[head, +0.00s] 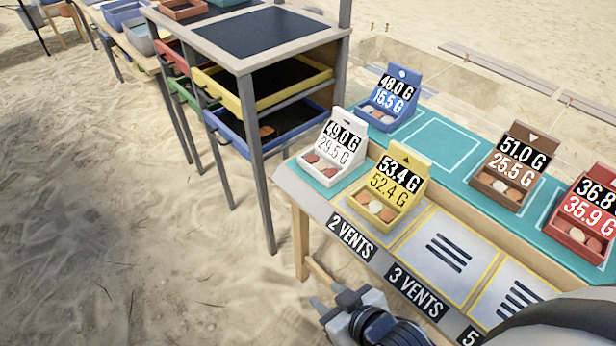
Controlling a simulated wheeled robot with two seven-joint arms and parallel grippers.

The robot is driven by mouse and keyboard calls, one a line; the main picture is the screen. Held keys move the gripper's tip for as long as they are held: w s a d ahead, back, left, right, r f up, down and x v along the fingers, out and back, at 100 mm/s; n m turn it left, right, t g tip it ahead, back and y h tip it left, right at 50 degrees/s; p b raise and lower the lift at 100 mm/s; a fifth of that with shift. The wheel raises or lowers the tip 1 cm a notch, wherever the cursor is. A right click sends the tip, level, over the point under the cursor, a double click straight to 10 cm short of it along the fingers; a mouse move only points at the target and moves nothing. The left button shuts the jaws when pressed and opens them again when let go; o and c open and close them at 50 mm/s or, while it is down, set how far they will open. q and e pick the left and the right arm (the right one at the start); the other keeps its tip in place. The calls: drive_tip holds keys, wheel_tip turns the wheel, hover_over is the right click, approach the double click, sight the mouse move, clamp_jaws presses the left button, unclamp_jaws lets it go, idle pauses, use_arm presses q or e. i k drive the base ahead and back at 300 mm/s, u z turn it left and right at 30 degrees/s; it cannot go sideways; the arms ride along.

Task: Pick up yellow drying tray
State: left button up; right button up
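A small yellow tray (385,205) with a raised back plate reading 53.4 G and 52.4 G stands on the sorting table, holding a few round pieces. A larger yellow-rimmed tray (238,93) with a dark inside sits in the upper level of the drying rack, to the left. My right gripper (327,296) is at the bottom middle, in front of the table's near edge and apart from both trays. Its fingertips are spread and nothing shows between them. My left gripper is out of view.
The sorting table's labelled front edge (416,293) lies beside my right gripper. White (330,160), blue (385,100), brown (512,170) and red (585,215) small trays stand on it. A rack post (262,170) stands left of the table. Open sand (110,230) fills the left.

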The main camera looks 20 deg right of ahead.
sight(398, 184)
drive_tip(key=u, duration=0.45)
drive_tip(key=k, duration=0.85)
drive_tip(key=z, duration=0.85)
drive_tip(key=i, duration=0.5)
